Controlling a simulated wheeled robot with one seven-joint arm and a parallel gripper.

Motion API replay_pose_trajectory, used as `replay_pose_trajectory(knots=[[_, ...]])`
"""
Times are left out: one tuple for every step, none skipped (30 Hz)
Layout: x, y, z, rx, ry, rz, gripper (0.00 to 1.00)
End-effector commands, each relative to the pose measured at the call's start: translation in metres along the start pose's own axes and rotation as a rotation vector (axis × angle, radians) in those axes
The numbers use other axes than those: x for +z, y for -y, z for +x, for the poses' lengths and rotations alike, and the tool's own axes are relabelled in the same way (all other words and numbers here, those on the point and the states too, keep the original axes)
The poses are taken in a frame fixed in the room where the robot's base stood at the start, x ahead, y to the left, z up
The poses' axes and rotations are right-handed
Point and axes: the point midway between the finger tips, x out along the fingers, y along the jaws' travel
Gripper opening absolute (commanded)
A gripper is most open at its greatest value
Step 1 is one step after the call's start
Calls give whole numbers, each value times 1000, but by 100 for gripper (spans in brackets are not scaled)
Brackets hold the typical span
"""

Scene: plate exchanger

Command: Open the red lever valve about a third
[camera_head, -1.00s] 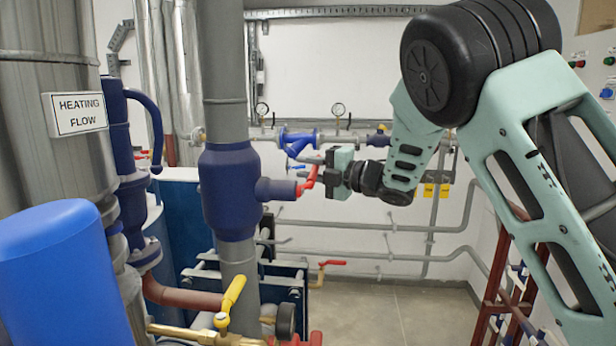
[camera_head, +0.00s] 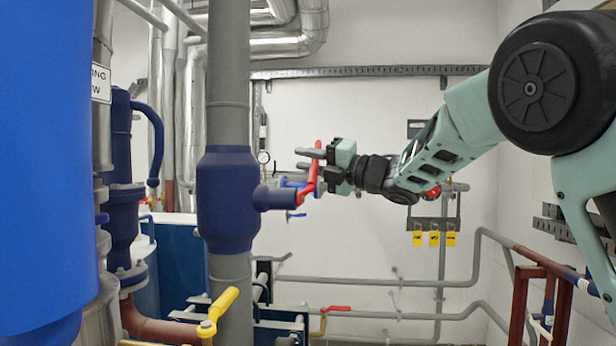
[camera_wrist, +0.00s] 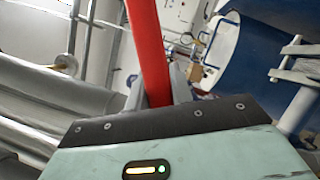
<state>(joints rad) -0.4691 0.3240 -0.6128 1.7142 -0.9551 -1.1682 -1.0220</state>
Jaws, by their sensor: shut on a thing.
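The red lever (camera_head: 312,172) sits on the side stub of a dark blue valve body (camera_head: 228,200) on a grey vertical pipe. The lever stands nearly upright, tilted slightly right at its top. My gripper (camera_head: 312,160) comes from the right and is shut on the lever's upper part. In the wrist view the red lever (camera_wrist: 148,50) runs up from between my fingers, which are mostly hidden by the gripper body.
A large blue cylinder (camera_head: 45,170) fills the left edge. A yellow lever (camera_head: 218,308) is below the valve. Another red-handled valve (camera_head: 335,309) is lower on a grey pipe. Yellow tags (camera_head: 434,239) hang on the back wall. A red-brown frame (camera_head: 530,300) stands at right.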

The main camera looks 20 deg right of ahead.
Motion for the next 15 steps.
replay_pose_trajectory(knots=[[2, -4, 0, 8, 3, -8, 0], [2, -4, 0, 9, 3, -9, 0], [2, -4, 0, 9, 3, -10, 0], [2, -5, 0, 9, 3, -11, 0], [2, -5, 0, 9, 3, -11, 0], [2, -5, 0, 9, 3, -10, 0], [2, -5, 0, 9, 3, -10, 0], [2, -5, 0, 9, 3, -10, 0], [2, -5, 0, 9, 3, -10, 0], [2, -5, 0, 9, 3, -9, 0], [2, -5, 0, 9, 3, -9, 0], [2, -5, 0, 8, 3, -9, 0], [2, -5, 0, 8, 3, -9, 28], [2, -5, 0, 8, 3, -9, 36], [2, -4, 0, 7, 2, -8, 45]])
